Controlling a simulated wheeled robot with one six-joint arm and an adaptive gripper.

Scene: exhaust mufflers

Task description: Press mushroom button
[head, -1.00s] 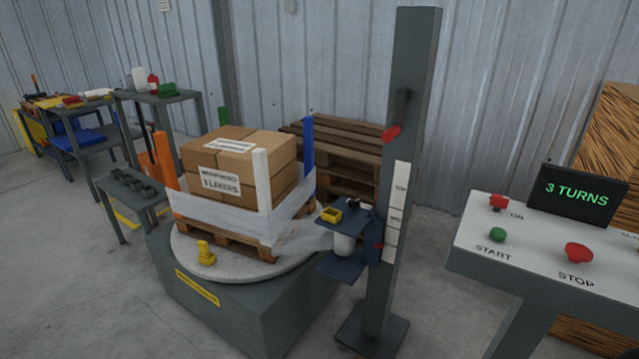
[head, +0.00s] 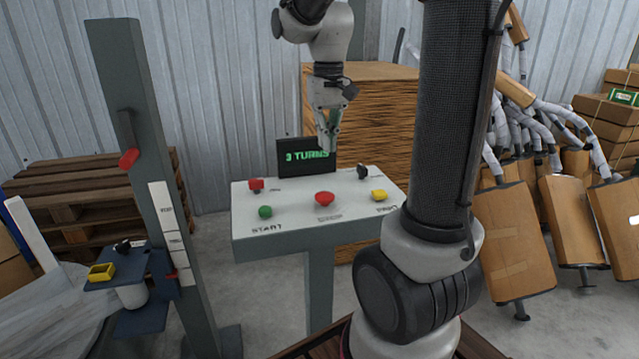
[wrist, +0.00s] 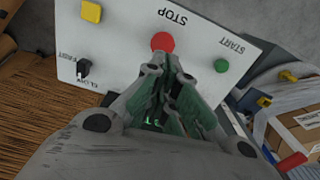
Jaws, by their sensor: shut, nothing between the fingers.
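The red mushroom button (head: 325,198), labelled STOP, stands on the white top of the control panel (head: 285,187). It also shows in the wrist view (wrist: 163,42), upside down, just beyond my fingertips. My gripper (head: 328,148) is shut and empty, pointing down above the rear part of the panel, in front of the display. In the wrist view its fingers (wrist: 170,68) reach close to the red button and appear apart from it. The exact gap is hard to tell.
The panel also carries a green START button (head: 265,211), a yellow button (head: 379,195), a red switch (head: 256,184) and a black knob (head: 362,171). A display (head: 306,157) reading 3 TURNS stands behind. A grey mast (head: 150,150) rises to the left.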

